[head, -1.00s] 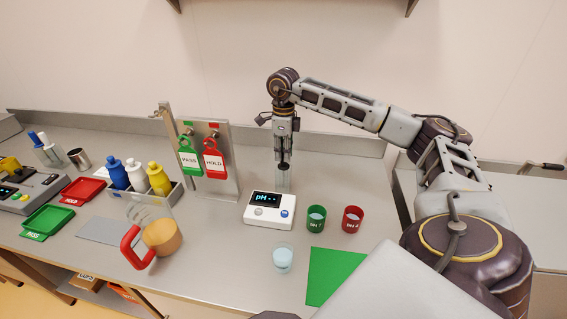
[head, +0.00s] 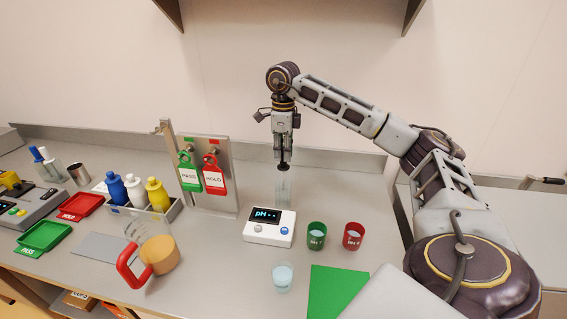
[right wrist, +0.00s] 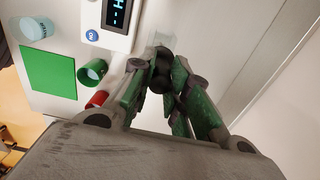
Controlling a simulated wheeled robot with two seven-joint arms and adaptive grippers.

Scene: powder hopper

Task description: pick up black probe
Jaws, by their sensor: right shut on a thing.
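My right gripper (head: 284,152) points straight down and is shut on the black probe (head: 284,166). The probe is upright, above the clear holder (head: 283,188) behind the pH meter (head: 268,227). Its lower end is hard to make out against the clear holder, so I cannot tell whether it is fully out. In the right wrist view the green-padded fingers (right wrist: 168,85) close around the dark round probe (right wrist: 161,66). My left gripper is not in view.
A green cup (head: 317,235), a red cup (head: 353,236) and a clear beaker (head: 283,278) stand near the meter. A green mat (head: 337,290) lies in front. The tag stand (head: 228,155) with PASS and HOLD tags is to the left. Bottles and a red-handled jug (head: 128,270) are further left.

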